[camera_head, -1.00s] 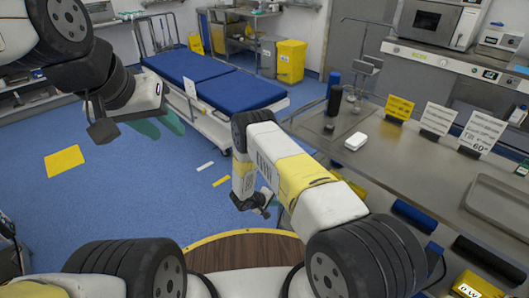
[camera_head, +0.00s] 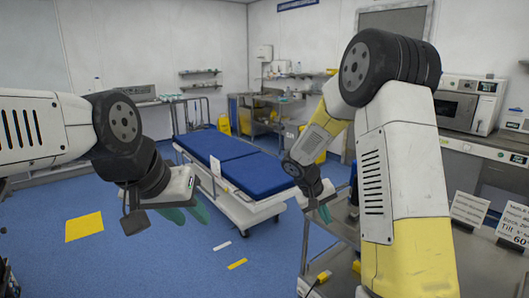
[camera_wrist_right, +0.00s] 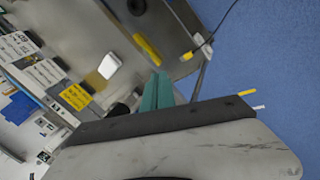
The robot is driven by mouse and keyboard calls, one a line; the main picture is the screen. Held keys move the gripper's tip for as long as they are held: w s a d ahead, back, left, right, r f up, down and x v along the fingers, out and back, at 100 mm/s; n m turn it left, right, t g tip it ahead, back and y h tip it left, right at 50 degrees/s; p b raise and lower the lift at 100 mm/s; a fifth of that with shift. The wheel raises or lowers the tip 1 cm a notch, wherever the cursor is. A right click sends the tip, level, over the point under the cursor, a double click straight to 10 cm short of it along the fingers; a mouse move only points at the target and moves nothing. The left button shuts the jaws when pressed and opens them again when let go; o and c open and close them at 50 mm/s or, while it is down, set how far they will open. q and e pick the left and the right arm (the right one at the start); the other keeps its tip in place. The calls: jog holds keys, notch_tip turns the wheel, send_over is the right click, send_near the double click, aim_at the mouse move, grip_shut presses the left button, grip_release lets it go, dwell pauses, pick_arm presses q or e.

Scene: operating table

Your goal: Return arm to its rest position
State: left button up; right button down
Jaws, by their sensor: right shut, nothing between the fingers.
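My right arm is raised and bent at the right of the head view. Its gripper (camera_head: 324,213) points down beside the metal counter, partly small and dark there. In the right wrist view the teal fingers of that gripper (camera_wrist_right: 159,90) lie together with nothing between them. My left arm reaches in from the left of the head view. Its gripper (camera_head: 186,212) hangs over the blue floor in front of the bed, with two teal fingers apart and nothing seen between them.
A blue bed (camera_head: 240,170) stands behind the grippers. The metal counter (camera_head: 340,236) is at the right, partly hidden by my right arm. Floor (camera_head: 150,262) at front left is open.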

jog(key=s+a+r+t+y, duration=0.2)
jog(key=s+r+y, duration=0.1)
jog(key=s+r, duration=0.6)
jog(key=s+a+r+m+t+y, duration=0.1)
jog(key=s+a+r+y, duration=0.2)
jog(key=s+r, duration=0.7)
jog(key=s+y, duration=0.1)
jog(key=s, duration=0.6)
jog(key=shift+t, duration=0.4)
